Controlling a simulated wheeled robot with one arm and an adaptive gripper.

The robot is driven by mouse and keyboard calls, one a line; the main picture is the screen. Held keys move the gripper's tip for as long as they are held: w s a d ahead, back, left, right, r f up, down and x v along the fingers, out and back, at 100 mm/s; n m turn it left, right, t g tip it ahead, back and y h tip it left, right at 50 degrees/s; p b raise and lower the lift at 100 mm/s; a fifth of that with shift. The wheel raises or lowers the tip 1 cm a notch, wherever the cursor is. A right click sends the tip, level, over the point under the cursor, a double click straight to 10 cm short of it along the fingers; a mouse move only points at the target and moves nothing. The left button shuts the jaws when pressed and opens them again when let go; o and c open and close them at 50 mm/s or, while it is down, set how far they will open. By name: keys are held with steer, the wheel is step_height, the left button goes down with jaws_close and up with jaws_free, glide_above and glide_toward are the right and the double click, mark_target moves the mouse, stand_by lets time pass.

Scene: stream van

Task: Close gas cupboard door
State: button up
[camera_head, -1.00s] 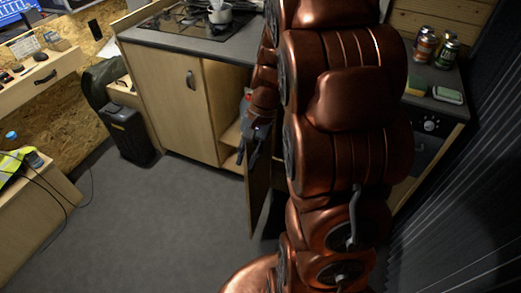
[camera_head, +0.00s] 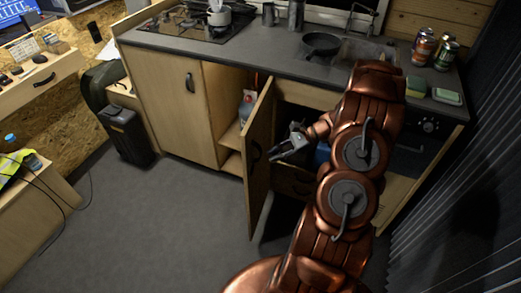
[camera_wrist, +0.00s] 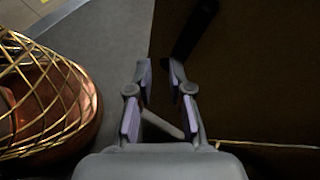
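A light wooden cupboard door (camera_head: 258,165) stands open, sticking out from the kitchen unit into the room. It has a dark handle (camera_head: 255,151). My gripper (camera_head: 276,153) is just right of the door, with its fingers towards it. In the wrist view my gripper (camera_wrist: 160,68) has its fingertips apart with nothing held between them. A dark bar, seemingly the handle (camera_wrist: 192,30), is just beyond the right fingertip, against a brown panel (camera_wrist: 255,80). I cannot tell whether they touch. Behind my arm is a dark open compartment with a blue object (camera_head: 322,153), partly hidden.
An open shelf space left of the door holds a bottle (camera_head: 247,108). A closed cupboard door (camera_head: 180,100) is farther left. The worktop (camera_head: 285,65) carries a pan (camera_head: 321,43) and cans. A black bin (camera_head: 127,135) stands left. The grey floor (camera_head: 165,220) is clear.

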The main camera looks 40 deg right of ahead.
mark_target(261, 150)
steer(key=shift+w+a+m+t+y+p, duration=0.5)
steer(key=shift+w+m+t, duration=0.2)
steer(key=shift+m+t, duration=0.3)
steer(key=shift+w+a+m+t+y+p, duration=0.45)
steer(key=shift+w+a+m+t+p, duration=0.3)
steer(key=shift+t, duration=0.3)
steer(key=shift+w+a+m+t+y+p, duration=0.45)
steer(key=shift+w+m+t, duration=0.25)
steer(key=shift+m+t, duration=0.3)
jaws_close()
steer(key=shift+f, duration=0.1)
